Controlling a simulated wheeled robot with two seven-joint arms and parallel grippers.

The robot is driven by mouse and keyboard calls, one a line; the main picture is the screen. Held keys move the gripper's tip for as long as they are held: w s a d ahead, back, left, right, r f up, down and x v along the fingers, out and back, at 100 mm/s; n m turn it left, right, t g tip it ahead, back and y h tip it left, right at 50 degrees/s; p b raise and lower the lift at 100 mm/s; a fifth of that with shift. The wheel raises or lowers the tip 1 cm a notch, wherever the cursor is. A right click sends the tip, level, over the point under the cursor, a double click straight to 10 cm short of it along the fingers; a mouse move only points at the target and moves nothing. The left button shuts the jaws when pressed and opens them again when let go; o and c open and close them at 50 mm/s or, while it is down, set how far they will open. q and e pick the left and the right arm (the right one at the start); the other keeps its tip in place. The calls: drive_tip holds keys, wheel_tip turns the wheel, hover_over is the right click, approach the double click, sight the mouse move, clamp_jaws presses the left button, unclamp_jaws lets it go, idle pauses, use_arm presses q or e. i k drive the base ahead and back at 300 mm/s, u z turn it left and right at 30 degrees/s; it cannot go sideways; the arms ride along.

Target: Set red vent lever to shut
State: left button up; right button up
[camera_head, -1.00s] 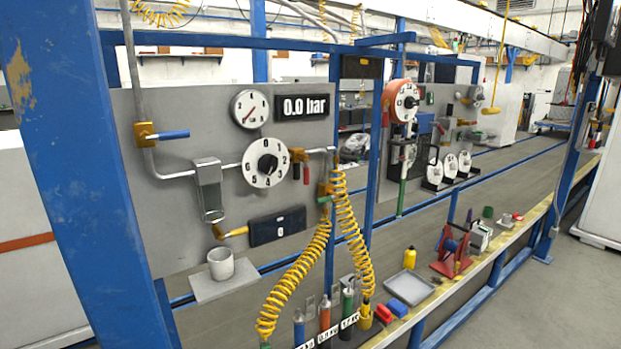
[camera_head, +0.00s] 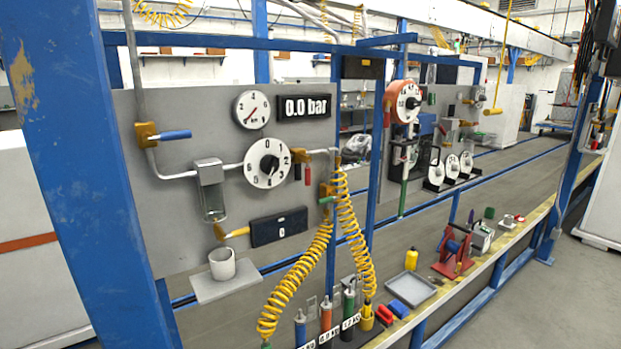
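A small red lever (camera_head: 307,175) hangs straight down from the yellow valve body (camera_head: 299,156) on the grey panel (camera_head: 190,110), just right of the round white dial (camera_head: 267,163). A darker handle (camera_head: 297,172) hangs close beside it on the left. The display (camera_head: 304,107) above reads 0.0 bar, and the needle gauge (camera_head: 252,109) is to its left. Neither of my grippers is in view, and nothing touches the lever.
A thick blue post (camera_head: 75,170) stands close at the left. A blue-handled valve (camera_head: 165,135) sits on the pipe. Yellow coiled hoses (camera_head: 320,255) hang below and right of the lever. Several coloured cylinders (camera_head: 326,313), a grey tray (camera_head: 411,290) and a red stand (camera_head: 455,253) are on the bench.

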sight(308, 176)
drive_tip(key=z, duration=0.6)
drive_tip(key=k, duration=0.65)
drive_tip(key=z, duration=0.75)
drive_tip(key=i, duration=1.45)
drive_tip(key=u, duration=0.65)
